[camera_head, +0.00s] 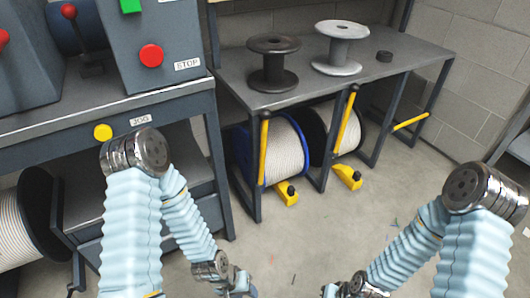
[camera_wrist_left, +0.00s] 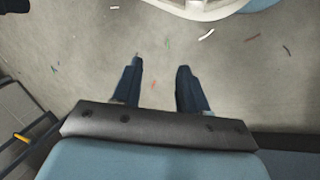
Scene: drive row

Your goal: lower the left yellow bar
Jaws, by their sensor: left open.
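The left yellow bar (camera_head: 264,150) stands upright at the front of the bench, in front of a cable reel with a blue rim (camera_head: 288,147). A second yellow bar (camera_head: 346,115) also stands up, leaning slightly, before another reel. A third yellow bar (camera_head: 410,121) lies nearly level at the right. My left gripper (camera_wrist_left: 158,72) is open and empty above the floor in the left wrist view. In the head view it is low, apart from the left bar. My right gripper (camera_head: 345,291) is partly cut off at the bottom edge; its jaws are unclear.
Yellow foot pieces (camera_head: 287,193) stick out on the floor below the reels. The bench (camera_head: 240,80) carries a black spool (camera_head: 273,65) and a grey spool (camera_head: 341,48). A machine bench with a red stop button (camera_head: 151,55) is at left. The floor ahead is mostly clear, with small scraps.

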